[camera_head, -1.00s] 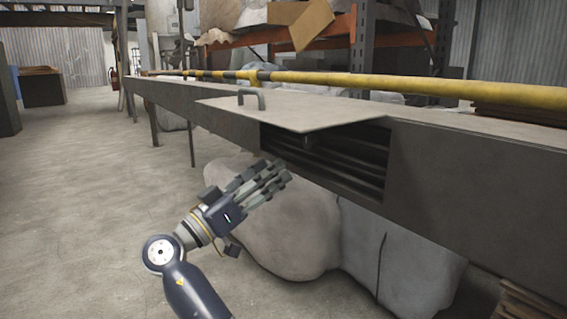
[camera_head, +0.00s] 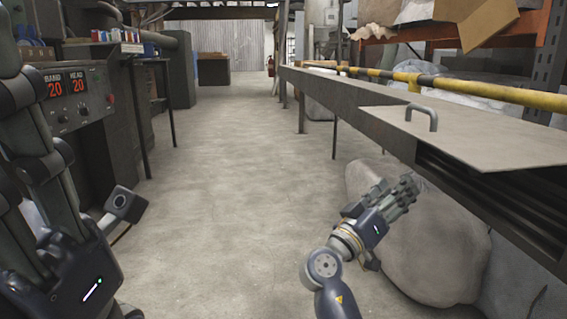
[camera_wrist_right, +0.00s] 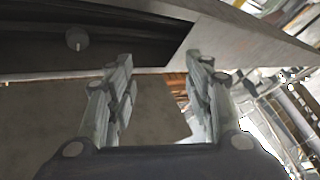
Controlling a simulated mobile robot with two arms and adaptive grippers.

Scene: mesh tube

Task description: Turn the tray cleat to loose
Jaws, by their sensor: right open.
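My right gripper (camera_head: 413,188) is open and empty, low beside the long bench (camera_head: 349,113). In the right wrist view its two fingers (camera_wrist_right: 160,70) stand apart with nothing between them. A small round grey knob with a raised bar (camera_wrist_right: 77,38) sits on a dark surface beyond the left finger, apart from it. It may be the tray cleat, but I cannot tell for sure or read its setting. It does not show in the head view. My left gripper (camera_head: 18,75) is close at the left edge, pointing up and partly cut off. Its opening cannot be judged.
A flat lid with a handle (camera_head: 424,117) lies on the bench above a dark slatted opening (camera_head: 500,200). A yellow-black rail (camera_head: 455,88) runs behind. Grey sacks (camera_head: 435,245) fill space below. A control cabinet (camera_head: 78,100) stands left. The floor aisle (camera_head: 235,170) is clear.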

